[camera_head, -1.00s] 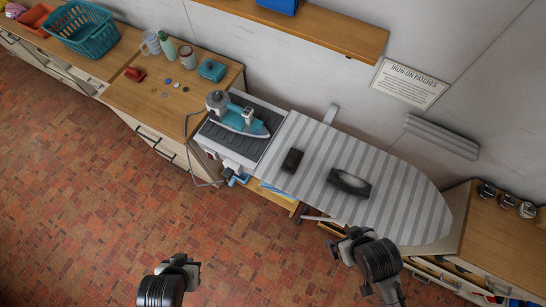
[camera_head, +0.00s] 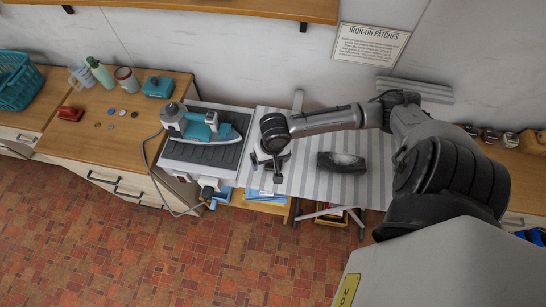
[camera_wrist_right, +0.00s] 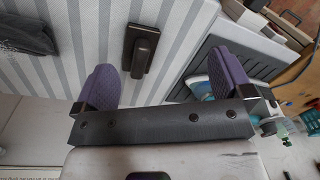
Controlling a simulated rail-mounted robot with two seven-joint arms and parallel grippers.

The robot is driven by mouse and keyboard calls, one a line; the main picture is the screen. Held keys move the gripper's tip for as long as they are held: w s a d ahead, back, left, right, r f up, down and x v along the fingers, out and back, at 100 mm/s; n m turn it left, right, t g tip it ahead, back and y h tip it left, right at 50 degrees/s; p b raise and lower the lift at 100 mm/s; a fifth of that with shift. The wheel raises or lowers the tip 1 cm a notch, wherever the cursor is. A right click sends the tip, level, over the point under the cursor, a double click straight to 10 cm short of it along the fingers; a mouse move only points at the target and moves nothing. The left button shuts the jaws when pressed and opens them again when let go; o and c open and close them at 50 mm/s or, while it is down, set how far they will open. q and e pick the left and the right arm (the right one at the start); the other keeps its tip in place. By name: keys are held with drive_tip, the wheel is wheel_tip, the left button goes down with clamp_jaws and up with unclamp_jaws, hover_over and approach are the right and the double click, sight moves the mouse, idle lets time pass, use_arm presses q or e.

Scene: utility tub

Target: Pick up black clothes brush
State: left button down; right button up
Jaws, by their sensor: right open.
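The black clothes brush, a small dark block with a raised grip, lies on the grey-striped ironing board (camera_head: 313,185). It shows clearly in the right wrist view (camera_wrist_right: 140,47), between the lines of the two purple fingers and beyond their tips. My right gripper (camera_head: 270,163) is open and empty over the left end of the board, pointing down at the brush and mostly covering it in the head view. The wrist view also shows the spread fingers (camera_wrist_right: 164,80). My left gripper is out of view.
A dark bundled item (camera_head: 341,162) lies right of the brush on the board. A teal iron (camera_head: 197,124) with a cord stands on the dark rest (camera_head: 203,157) to the left. Jars and a teal box (camera_head: 159,88) stand on the wooden counter. A wooden shelf (camera_head: 230,8) crosses above.

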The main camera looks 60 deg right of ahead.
drive_tip(key=w+d+m+b, duration=0.2)
drive_tip(key=d+m, duration=0.3)
drive_tip(key=d, duration=0.3)
drive_tip(key=shift+m+g+h, duration=0.3)
drive_tip(key=shift+g+h, duration=0.1)
drive_tip(key=f, duration=0.4)
drive_tip(key=f+b, duration=0.1)
drive_tip(key=f, duration=0.2)
drive_tip(key=shift+d+f, duration=0.2)
drive_tip(key=shift+f, duration=0.15)
drive_tip(key=shift+w+a+f, duration=0.1)
drive_tip(key=shift+w+f, duration=0.05)
drive_tip(key=shift+f, duration=1)
drive_tip(key=shift+w+f, duration=0.1)
drive_tip(key=shift+f, duration=1.6)
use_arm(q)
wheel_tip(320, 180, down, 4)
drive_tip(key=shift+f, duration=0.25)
